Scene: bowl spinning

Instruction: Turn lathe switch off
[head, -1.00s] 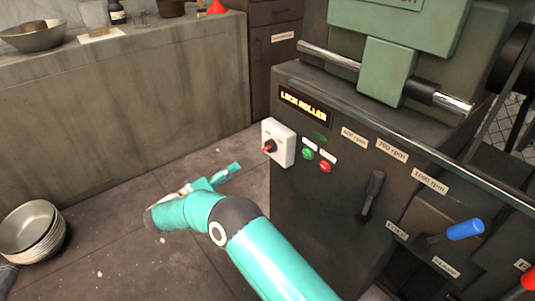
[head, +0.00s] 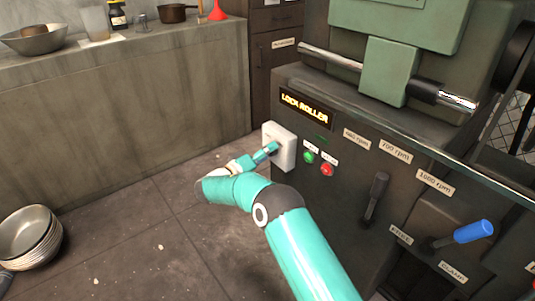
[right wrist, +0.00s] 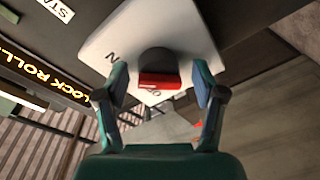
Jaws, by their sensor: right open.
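The lathe switch is a white box (head: 285,141) on the left part of the lathe's dark front. In the right wrist view the white plate (right wrist: 125,38) carries a dark round knob with a red handle (right wrist: 160,81). My right gripper (right wrist: 158,92) is open, with one finger on each side of the red handle; I cannot tell whether they touch it. In the head view my right gripper (head: 272,148) is at the switch box and hides its knob. My left gripper is not in view.
A green button (head: 309,157) and a red button (head: 327,170) sit just right of the switch. A black lever (head: 375,197) and a blue-handled lever (head: 470,232) stick out farther right. Stacked bowls (head: 30,237) stand on the floor at left. The floor between is clear.

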